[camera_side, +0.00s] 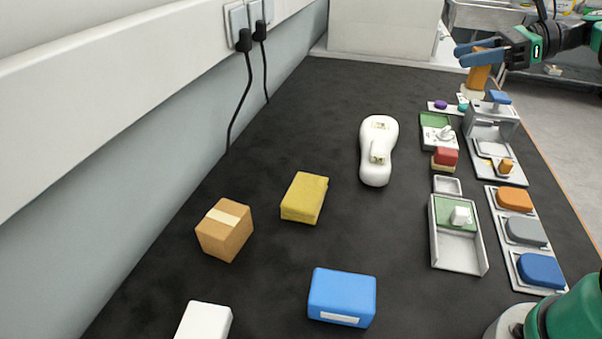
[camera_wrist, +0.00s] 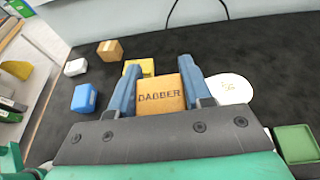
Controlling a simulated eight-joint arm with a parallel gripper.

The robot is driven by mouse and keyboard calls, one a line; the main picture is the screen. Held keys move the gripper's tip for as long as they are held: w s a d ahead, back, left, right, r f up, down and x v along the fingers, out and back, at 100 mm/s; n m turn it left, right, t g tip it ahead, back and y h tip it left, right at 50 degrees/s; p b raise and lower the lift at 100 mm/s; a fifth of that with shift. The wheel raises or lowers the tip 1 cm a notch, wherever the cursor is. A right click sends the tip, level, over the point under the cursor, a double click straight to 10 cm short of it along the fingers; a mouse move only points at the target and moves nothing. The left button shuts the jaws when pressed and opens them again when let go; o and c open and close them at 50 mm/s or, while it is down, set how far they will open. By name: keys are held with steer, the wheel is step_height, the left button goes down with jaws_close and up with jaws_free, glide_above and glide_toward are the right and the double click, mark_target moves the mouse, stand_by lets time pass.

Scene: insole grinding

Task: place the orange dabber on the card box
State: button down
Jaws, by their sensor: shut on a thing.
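In the side view my gripper (camera_side: 474,54) is at the top right, shut on the orange dabber (camera_side: 480,75), at the far end of the table's right side. A pale part shows below the dabber; I cannot tell whether it belongs to it. The card box (camera_side: 224,230) is a brown cardboard cube with a tape strip, at the left of the black table, well apart from my gripper. It also shows in the wrist view (camera_wrist: 110,50), upper left.
A yellow block (camera_side: 304,197), a blue box (camera_side: 341,297) and a white box (camera_side: 203,321) stand near the card box. A white insole-shaped piece (camera_side: 377,150) lies mid-table. Trays and fixtures (camera_side: 457,235) line the right side. The card box's top is clear.

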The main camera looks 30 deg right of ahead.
steer(key=w+a+r+n+g+y, duration=0.25)
steer(key=w+a, duration=0.45)
steer(key=a, duration=0.4)
steer(key=w+a+r+n+g+y, duration=0.1)
steer(key=w+a+n+g, duration=0.1)
steer(key=a, duration=0.7)
steer(key=w+a+r+n+g, duration=0.1)
steer(key=a+n+g, duration=0.15)
steer(key=a, duration=0.75)
steer(key=n+g, duration=0.2)
steer(key=g, duration=0.1)
glide_above(212, 221)
step_height(212, 221, down, 14)
steer(key=shift+f, duration=2.45)
steer(key=shift+f, duration=0.1)
steer(key=shift+c, duration=1.9)
jaws_free()
